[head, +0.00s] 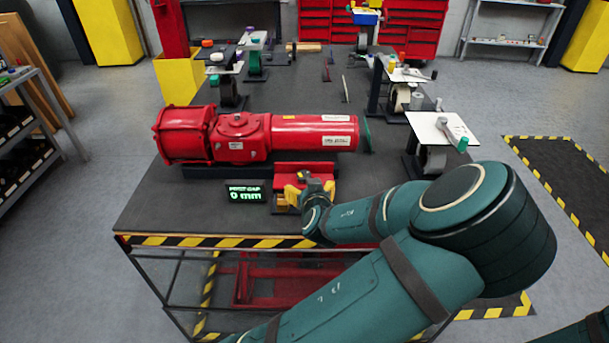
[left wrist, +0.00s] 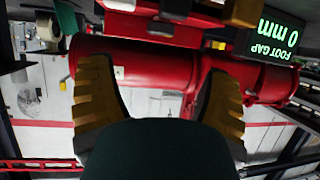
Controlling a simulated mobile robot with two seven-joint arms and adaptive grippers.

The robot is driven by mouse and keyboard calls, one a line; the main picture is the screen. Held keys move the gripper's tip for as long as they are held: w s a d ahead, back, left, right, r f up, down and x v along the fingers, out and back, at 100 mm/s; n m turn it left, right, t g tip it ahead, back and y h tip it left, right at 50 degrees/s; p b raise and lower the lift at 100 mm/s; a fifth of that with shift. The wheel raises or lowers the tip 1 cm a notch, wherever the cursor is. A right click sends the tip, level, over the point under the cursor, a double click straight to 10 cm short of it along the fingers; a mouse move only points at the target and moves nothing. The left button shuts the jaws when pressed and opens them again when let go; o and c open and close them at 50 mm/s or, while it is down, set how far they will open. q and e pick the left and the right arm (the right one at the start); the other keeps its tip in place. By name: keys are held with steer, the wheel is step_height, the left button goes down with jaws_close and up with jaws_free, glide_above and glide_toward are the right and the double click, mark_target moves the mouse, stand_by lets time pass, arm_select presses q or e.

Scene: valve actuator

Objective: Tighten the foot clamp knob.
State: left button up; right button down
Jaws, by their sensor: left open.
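The red valve actuator (head: 300,133) lies lengthwise on the dark bench. A red clamp block (head: 305,168) stands in front of it, beside a display (head: 245,193) reading "FOOT GAP 0 mm". My left gripper (head: 311,190) is at this block and partly covers it. In the left wrist view its yellow fingers (left wrist: 160,80) are spread with nothing between them, and the red actuator body (left wrist: 135,62) shows behind. A dark rounded part (left wrist: 175,8), perhaps the clamp knob, is at the top edge, cut off. The display (left wrist: 275,35) appears upside down there. My right gripper is out of view.
The bench front edge has a yellow-black stripe (head: 220,241). White-topped stands (head: 440,128) with wheels line the bench's right side. More small fixtures stand behind the actuator. Bare bench top (head: 150,205) shows at the front left. My left arm covers the front right.

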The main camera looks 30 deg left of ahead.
mark_target(304, 176)
arm_select(q)
steer(key=x, duration=1.1)
steer(key=shift+f+b, duration=0.2)
steer(key=shift+b, duration=0.2)
steer(key=c, duration=1.2)
